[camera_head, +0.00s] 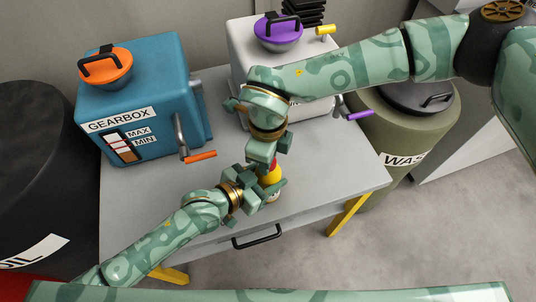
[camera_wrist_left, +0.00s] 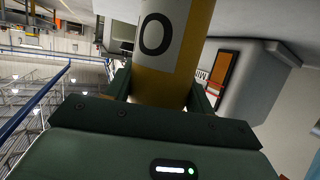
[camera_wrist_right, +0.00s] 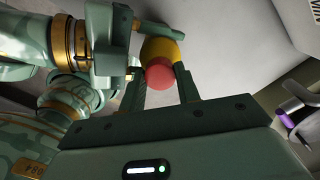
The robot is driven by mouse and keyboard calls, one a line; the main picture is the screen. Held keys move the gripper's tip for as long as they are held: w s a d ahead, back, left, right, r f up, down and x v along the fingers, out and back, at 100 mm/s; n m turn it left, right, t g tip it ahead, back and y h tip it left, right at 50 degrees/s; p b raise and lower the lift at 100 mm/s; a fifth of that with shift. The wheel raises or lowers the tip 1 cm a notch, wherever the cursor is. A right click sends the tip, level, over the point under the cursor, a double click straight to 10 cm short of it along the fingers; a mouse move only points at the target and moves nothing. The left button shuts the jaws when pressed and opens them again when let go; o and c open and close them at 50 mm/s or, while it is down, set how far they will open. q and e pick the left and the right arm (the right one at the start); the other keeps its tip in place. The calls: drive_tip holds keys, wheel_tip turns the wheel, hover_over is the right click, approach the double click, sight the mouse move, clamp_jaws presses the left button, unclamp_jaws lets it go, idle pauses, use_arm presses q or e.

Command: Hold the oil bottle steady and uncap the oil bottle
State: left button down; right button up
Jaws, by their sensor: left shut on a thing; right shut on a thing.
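The oil bottle (camera_head: 271,179) is yellow with a red cap (camera_head: 272,164) and stands upright near the front edge of the grey table. In the left wrist view its yellow body (camera_wrist_left: 172,80) with a white label sits between the fingers of my left gripper (camera_head: 267,189), which is shut on it from the side. My right gripper (camera_head: 268,155) is above it, its fingers shut at the cap. In the right wrist view the red cap (camera_wrist_right: 159,76) is between those fingers, with the yellow body (camera_wrist_right: 160,50) beyond. The bottle's lower part is mostly hidden in the head view.
A blue gearbox (camera_head: 140,100) with an orange lid stands on the table (camera_head: 130,190) at left. A white box (camera_head: 243,50) with a purple lid stands behind my right arm. A green waste barrel (camera_head: 400,130) is right of the table, a black oil barrel (camera_head: 35,160) left.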

drive_tip(key=n, duration=0.6)
drive_tip(key=shift+n, duration=0.4)
drive_tip(key=n, duration=1)
drive_tip(key=shift+r, duration=0.25)
drive_tip(key=shift+r, duration=0.9)
drive_tip(key=shift+r, duration=2)
use_arm(q)
drive_tip(key=shift+c, duration=2.3)
unclamp_jaws()
